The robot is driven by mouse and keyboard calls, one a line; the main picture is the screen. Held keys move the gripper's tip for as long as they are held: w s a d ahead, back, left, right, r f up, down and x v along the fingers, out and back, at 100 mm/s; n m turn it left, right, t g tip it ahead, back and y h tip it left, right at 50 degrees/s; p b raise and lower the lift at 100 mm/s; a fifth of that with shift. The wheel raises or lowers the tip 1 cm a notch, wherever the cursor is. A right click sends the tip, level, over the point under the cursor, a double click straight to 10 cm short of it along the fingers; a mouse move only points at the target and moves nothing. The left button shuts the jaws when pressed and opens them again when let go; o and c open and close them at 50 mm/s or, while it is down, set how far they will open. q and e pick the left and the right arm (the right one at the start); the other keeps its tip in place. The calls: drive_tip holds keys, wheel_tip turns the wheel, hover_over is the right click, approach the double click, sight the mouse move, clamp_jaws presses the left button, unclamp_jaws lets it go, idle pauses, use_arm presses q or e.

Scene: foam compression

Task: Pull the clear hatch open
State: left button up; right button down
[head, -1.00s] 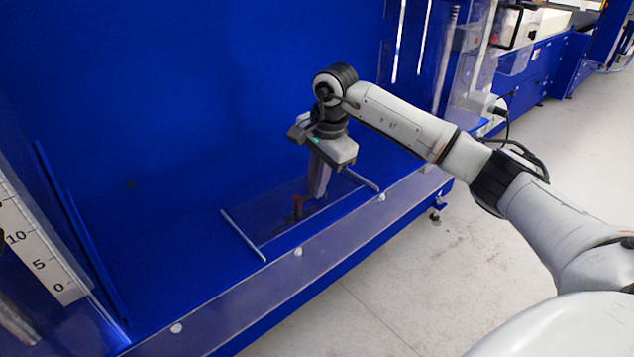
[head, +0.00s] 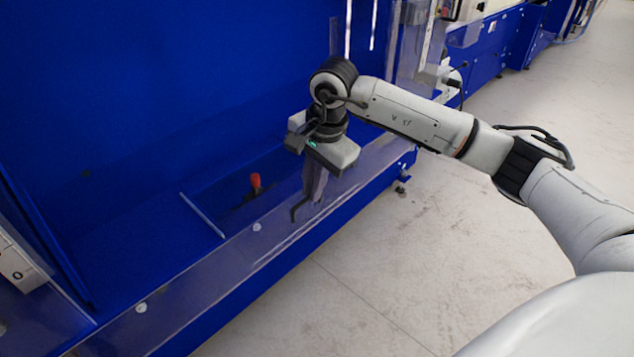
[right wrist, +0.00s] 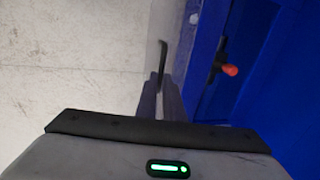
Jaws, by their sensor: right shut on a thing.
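The clear hatch (right wrist: 158,28) is a see-through panel, seen edge-on in the right wrist view. Its outline is hard to make out in the head view, where it seems to stand out at the front edge of the blue machine. A thin dark bent handle (head: 296,212) is on it; it also shows in the right wrist view (right wrist: 162,60). My right gripper (head: 311,192) points down and is shut on the handle. It also shows in the right wrist view (right wrist: 160,90). The recess behind is uncovered, with a red knob (head: 255,180) inside. My left gripper is out of view.
A light rail (head: 202,214) borders the recess on the left. A clear front strip (head: 185,282) with white bolts runs along the machine's edge. Blue walls (head: 130,80) rise behind. The pale floor (head: 400,270) in front is clear.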

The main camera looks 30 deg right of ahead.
drive_tip(key=c, duration=1.9)
unclamp_jaws()
wheel_tip(320, 180, up, 10)
drive_tip(key=s, duration=0.2)
drive_tip(key=shift+d, duration=0.25)
